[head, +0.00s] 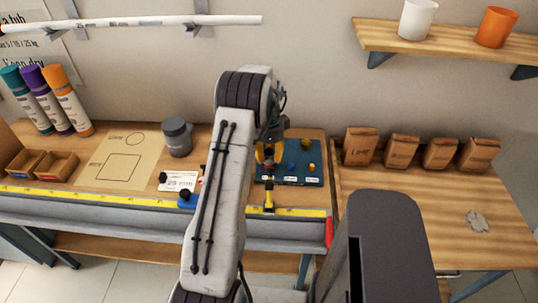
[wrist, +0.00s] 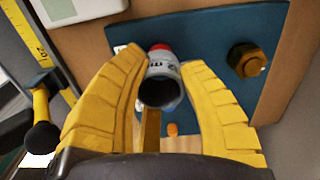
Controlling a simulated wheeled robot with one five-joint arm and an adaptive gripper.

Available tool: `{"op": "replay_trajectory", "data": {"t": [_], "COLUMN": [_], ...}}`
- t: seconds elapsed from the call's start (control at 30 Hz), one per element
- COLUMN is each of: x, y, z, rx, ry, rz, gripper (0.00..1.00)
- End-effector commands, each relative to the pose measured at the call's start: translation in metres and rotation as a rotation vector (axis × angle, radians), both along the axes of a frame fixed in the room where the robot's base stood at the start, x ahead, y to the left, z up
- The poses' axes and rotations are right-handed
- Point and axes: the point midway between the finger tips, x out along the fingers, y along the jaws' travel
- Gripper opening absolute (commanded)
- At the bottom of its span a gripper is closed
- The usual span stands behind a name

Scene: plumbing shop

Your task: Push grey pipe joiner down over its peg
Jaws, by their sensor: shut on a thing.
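The grey pipe joiner (wrist: 162,72) is between the yellow fingers of my gripper (wrist: 163,63) in the wrist view. The fingers are shut on its sides. Its dark open end faces the camera, and a red part shows at its far end. It is over the blue peg board (wrist: 215,35); whether it is around a peg or above one is hidden. A small orange peg (wrist: 172,129) shows below it. In the head view my gripper (head: 268,158) is over the left part of the blue board (head: 300,180), and the joiner is hard to make out.
A brass hex fitting (wrist: 247,60) sits on the board, right of the joiner. In the head view, a yellow measuring strip (head: 100,198) runs along the bench's front.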

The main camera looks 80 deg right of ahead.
Motion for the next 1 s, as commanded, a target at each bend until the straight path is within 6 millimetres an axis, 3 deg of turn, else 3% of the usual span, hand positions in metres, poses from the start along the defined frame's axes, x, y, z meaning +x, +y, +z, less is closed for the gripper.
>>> {"op": "replay_trajectory", "data": {"t": [1.0], "x": [0.000], "y": [0.000], "z": [-0.021], "rx": [0.000], "ry": [0.000], "rz": [0.000], "gripper": [0.10]}}
